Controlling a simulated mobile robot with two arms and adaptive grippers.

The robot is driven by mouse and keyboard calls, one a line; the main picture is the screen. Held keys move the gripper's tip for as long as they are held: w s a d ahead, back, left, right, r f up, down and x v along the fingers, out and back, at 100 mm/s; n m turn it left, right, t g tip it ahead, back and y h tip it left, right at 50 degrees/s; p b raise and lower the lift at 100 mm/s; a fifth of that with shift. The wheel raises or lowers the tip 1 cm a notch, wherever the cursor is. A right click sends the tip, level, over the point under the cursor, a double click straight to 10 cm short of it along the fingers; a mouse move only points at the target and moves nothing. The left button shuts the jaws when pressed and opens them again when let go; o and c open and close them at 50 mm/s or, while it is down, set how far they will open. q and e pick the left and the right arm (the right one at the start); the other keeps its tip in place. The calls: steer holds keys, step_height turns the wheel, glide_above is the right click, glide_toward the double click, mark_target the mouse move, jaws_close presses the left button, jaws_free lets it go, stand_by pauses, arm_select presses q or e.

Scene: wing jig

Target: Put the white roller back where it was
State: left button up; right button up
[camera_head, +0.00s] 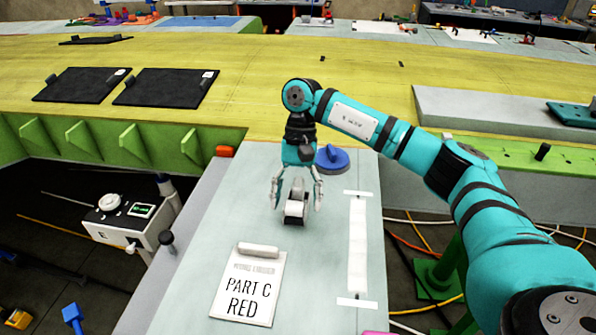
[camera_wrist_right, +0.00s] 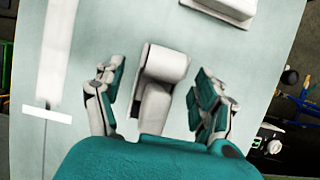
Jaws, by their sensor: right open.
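The white roller (camera_head: 295,208), a small white piece with grey parts, is on the pale grey table top (camera_head: 230,205). My right gripper (camera_head: 297,200) is above it, pointing down, with one finger on each side. In the right wrist view the roller (camera_wrist_right: 165,64) lies between the spread fingers of my right gripper (camera_wrist_right: 156,76). A gap shows on both sides, so the fingers are open and apart from it. The roller's lower end is partly hidden by the wrist. My left gripper is not in view.
A clipboard marked PART C RED (camera_head: 247,290) lies in front of the roller. A white strip (camera_head: 358,245) with taped ends lies to its right. A blue round-based tool (camera_head: 332,158) is behind the gripper.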

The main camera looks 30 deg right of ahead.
mark_target(297, 186)
steer(key=b+v, duration=0.1)
steer(key=v, duration=0.2)
steer(key=shift+w+d+r+b, duration=0.1)
steer(key=shift+w+r+b, duration=0.1)
steer(key=shift+b, duration=0.1)
steer(key=v, duration=0.7)
steer(key=shift+s+r, duration=0.1)
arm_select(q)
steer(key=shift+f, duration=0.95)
